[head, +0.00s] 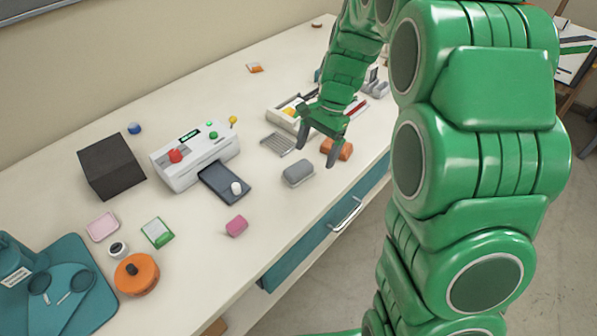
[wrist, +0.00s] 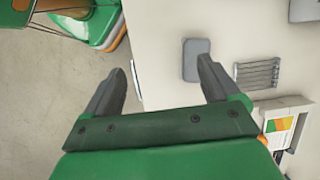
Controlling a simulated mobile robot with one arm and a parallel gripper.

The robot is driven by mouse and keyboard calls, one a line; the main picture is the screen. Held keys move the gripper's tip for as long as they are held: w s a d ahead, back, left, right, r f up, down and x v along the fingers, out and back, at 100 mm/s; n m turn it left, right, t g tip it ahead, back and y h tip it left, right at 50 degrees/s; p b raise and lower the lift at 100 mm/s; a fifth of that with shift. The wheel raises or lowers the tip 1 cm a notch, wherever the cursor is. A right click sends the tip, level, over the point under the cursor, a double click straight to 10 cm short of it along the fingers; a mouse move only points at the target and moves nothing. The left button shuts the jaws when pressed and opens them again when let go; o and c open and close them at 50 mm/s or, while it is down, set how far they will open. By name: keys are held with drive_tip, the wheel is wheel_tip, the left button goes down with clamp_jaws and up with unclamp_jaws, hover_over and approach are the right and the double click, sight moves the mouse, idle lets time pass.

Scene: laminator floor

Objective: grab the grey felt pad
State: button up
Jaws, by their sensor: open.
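The grey felt pad (head: 298,173) is a small rounded block lying on the white tabletop, near the table's front edge. It also shows in the wrist view (wrist: 193,52), close by the tip of the right-hand finger and not between the fingers. My green gripper (head: 316,152) has dark grey fingers and is above the table, just up and right of the pad in the head view. In the wrist view my gripper (wrist: 160,67) is open and empty, with the table edge and floor showing between its fingers.
An orange block (head: 345,150) lies beside my gripper, partly hidden by a finger. A slatted grey rack (head: 278,144) is behind the pad. A white laminator (head: 190,160) with a dark tray (head: 224,184) and a pink block (head: 237,226) are to the left.

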drive_tip(key=m, duration=0.2)
hover_over(299, 167)
drive_tip(key=w+d, duration=0.1)
drive_tip(key=d, duration=0.1)
drive_tip(key=shift+y, duration=0.3)
drive_tip(key=f, duration=0.5)
drive_tip(key=shift+w+d+f, duration=0.1)
drive_tip(key=shift+d+f, duration=0.1)
drive_tip(key=shift+f, duration=0.2)
drive_tip(key=shift+x, duration=1.3)
drive_tip(key=shift+w+x, duration=0.15)
drive_tip(key=shift+x, duration=1.1)
drive_tip(key=shift+w+x, duration=0.15)
drive_tip(key=shift+x, duration=1.1)
drive_tip(key=shift+a, duration=0.1)
drive_tip(key=shift+c, duration=0.3)
drive_tip(key=c, duration=1.1)
